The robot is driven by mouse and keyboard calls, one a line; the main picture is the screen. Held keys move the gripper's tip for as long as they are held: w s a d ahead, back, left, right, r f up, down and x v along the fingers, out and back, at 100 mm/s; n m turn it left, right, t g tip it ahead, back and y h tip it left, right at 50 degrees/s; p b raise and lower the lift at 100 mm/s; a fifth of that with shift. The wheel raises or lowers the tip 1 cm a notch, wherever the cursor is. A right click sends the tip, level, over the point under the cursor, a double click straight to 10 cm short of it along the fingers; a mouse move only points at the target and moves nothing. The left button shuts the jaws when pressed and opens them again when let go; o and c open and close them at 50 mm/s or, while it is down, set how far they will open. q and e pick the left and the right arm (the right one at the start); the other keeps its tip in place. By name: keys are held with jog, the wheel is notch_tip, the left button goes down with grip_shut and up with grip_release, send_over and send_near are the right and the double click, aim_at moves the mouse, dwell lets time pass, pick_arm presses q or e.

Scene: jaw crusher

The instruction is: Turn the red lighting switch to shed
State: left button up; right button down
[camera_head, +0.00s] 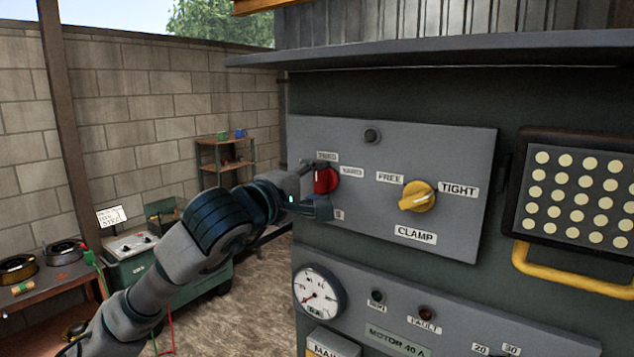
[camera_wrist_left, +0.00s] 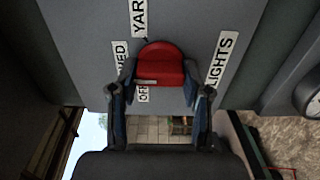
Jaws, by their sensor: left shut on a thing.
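The red lighting switch (camera_head: 325,180) is a round knob on the left side of the grey panel (camera_head: 455,150). A SHED label (camera_head: 327,156) sits above it and a YARD label (camera_head: 352,172) to its right. My left gripper (camera_head: 314,190) is at the panel, with one finger above and one below the knob. In the left wrist view the red knob (camera_wrist_left: 163,66) sits between the two fingers (camera_wrist_left: 160,98), which are shut on it. OFF (camera_wrist_left: 143,92) and LIGHTS (camera_wrist_left: 221,60) labels show there; SHED is partly covered. I cannot tell which label the knob points to.
A yellow clamp knob (camera_head: 417,196) with FREE and TIGHT labels is right of the switch. A gauge (camera_head: 318,293) and a lower panel are below. A lamp panel with a yellow handle (camera_head: 575,272) is at the right. A workbench (camera_head: 60,285) stands at the left.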

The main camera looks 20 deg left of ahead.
pick_arm(q)
jog(key=shift+w+d+f, duration=0.1)
jog(key=shift+w+f, duration=0.1)
jog(key=shift+f, duration=0.3)
jog(key=o, duration=1)
jog(key=shift+o, duration=0.8)
jog(key=shift+r, duration=0.1)
jog(key=shift+a+r, duration=0.15)
jog(key=shift+a, duration=0.1)
jog(key=shift+s, duration=0.1)
jog(key=v, duration=1.1)
jog(key=shift+s+a, duration=0.25)
jog(key=shift+s, duration=0.1)
jog(key=shift+d, duration=0.1)
